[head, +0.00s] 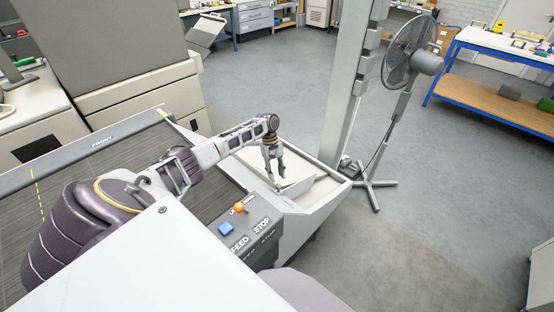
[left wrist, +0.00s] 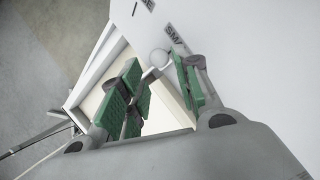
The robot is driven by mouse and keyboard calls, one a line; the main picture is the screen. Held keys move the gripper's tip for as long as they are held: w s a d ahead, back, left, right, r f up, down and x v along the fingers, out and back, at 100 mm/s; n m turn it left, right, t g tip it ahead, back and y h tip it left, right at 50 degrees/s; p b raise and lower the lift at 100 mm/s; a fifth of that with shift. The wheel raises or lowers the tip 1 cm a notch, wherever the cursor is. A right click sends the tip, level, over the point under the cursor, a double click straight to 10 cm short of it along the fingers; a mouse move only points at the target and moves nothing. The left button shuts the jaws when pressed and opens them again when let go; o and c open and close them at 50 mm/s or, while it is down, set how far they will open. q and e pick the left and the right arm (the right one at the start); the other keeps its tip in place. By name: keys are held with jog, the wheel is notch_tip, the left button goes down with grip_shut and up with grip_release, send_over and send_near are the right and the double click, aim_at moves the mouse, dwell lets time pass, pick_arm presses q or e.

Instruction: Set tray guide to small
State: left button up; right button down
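The tray (head: 333,184) is a pale open box on the end of the machine. In the left wrist view a grey-white round knob (left wrist: 159,58) on a short stem, apparently the tray guide's handle, shows beside a white panel (left wrist: 245,50). The panel bears a dark label beginning "SMA" (left wrist: 175,36) and another ending "SE" (left wrist: 148,5), both cut short. My left gripper (head: 274,168) points down over the tray. In the left wrist view its green-padded fingers (left wrist: 154,72) are apart, with the knob between and just beyond their tips; contact cannot be told. My right gripper is out of view.
The machine's control panel (head: 247,238) with a blue button (head: 226,229), an orange-knobbed lever (head: 238,208) and FEED and STOP labels lies near my left arm. A pale green post (head: 345,85) and a pedestal fan (head: 405,65) stand beyond the tray. Open floor lies right.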

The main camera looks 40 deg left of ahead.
pick_arm(q)
jog(key=v, duration=0.7)
jog(key=shift+r, duration=0.15)
jog(key=shift+w+a, duration=0.1)
dwell(0.4)
